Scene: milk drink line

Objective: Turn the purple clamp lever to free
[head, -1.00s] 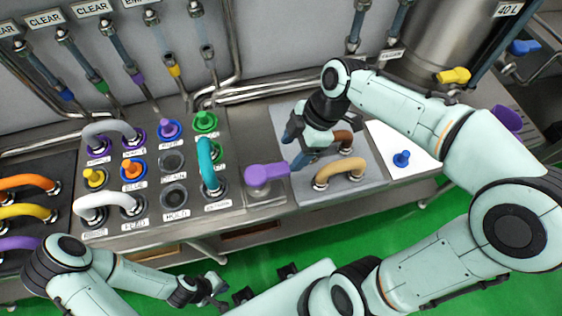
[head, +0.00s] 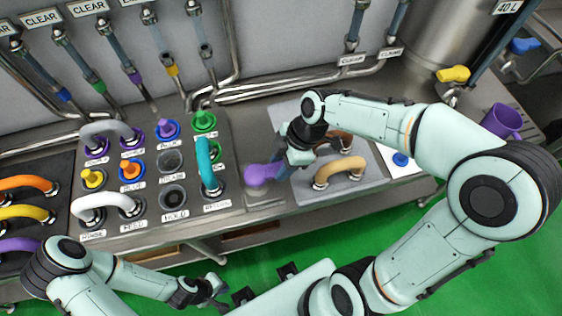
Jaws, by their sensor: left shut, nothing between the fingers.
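The purple clamp lever (head: 261,174) sits on a steel block at the right edge of the labelled port panel. Its handle points right and slightly up in the picture. My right gripper (head: 284,166) is down at the handle's right end, touching or very close to it. The fingers are small and partly hidden by the wrist, so I cannot tell whether they grip the handle. My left gripper (head: 218,290) is shut and empty, low in front of the bench, away from the lever.
A teal hose bend (head: 205,166) stands just left of the lever. A tan bend (head: 340,171) and a brown bend lie on the grey mat (head: 300,193) to the right. A purple mug (head: 502,122) stands at the far right.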

